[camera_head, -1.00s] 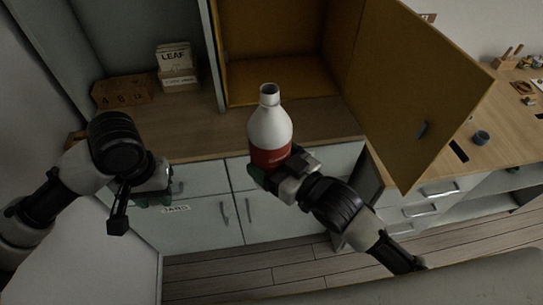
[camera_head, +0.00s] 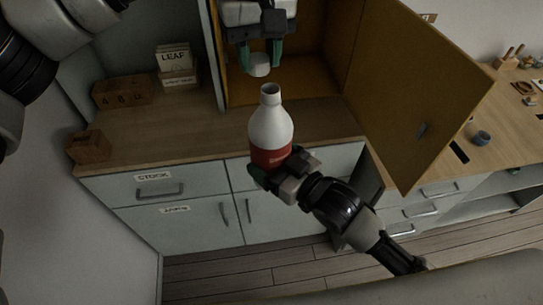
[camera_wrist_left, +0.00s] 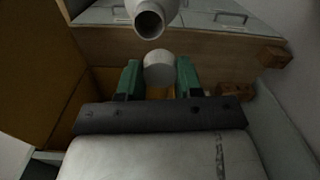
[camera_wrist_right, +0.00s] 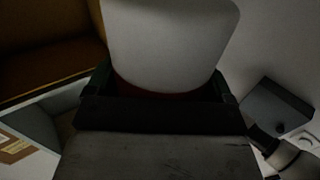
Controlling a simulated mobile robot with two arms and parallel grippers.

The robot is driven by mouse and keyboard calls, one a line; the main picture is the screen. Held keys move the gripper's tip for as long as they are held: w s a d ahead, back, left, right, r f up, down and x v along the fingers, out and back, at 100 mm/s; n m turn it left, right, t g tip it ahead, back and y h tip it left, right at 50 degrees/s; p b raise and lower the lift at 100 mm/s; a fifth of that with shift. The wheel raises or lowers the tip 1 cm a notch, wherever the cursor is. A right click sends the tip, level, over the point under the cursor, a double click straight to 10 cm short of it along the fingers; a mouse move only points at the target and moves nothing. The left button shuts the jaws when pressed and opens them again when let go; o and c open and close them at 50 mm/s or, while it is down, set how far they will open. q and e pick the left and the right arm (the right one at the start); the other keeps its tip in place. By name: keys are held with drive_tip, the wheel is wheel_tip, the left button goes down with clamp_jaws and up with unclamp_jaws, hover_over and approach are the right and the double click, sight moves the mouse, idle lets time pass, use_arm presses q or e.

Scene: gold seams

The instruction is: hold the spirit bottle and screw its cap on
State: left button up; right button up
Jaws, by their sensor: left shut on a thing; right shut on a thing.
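The spirit bottle (camera_head: 270,130) is white with a red lower band and stands upright in the head view, its neck open at the top. My right gripper (camera_head: 272,172) is shut on its lower part; in the right wrist view the bottle (camera_wrist_right: 170,45) fills the space between the fingers. My left gripper (camera_head: 261,55) points down above the bottle, shut on the white cap (camera_head: 259,70). The cap is apart from the neck, a little above it and slightly to the left. The left wrist view shows the cap (camera_wrist_left: 159,68) between green fingers, with the open bottle mouth (camera_wrist_left: 150,24) beyond.
An open yellow-brown cabinet (camera_head: 285,85) stands behind the bottle, its door (camera_head: 415,95) swung out to the right. Wooden blocks (camera_head: 122,92) and a LEAF box (camera_head: 175,58) are on the counter (camera_head: 160,135) at left. A small dark cup (camera_head: 481,138) sits at right.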

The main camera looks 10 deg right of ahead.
sight(269, 90)
use_arm(q)
drive_tip(key=s+r, duration=0.1)
drive_tip(key=r, duration=0.1)
drive_tip(key=s+d+r, duration=0.1)
drive_tip(key=s+r, duration=0.1)
drive_tip(key=shift+s+d+r, duration=0.1)
drive_tip(key=shift+s+r, duration=0.15)
drive_tip(key=shift+s, duration=0.05)
drive_tip(key=shift+f, duration=0.1)
drive_tip(key=shift+f, duration=1.95)
drive_tip(key=shift+f, duration=0.85)
drive_tip(key=shift+f, duration=0.5)
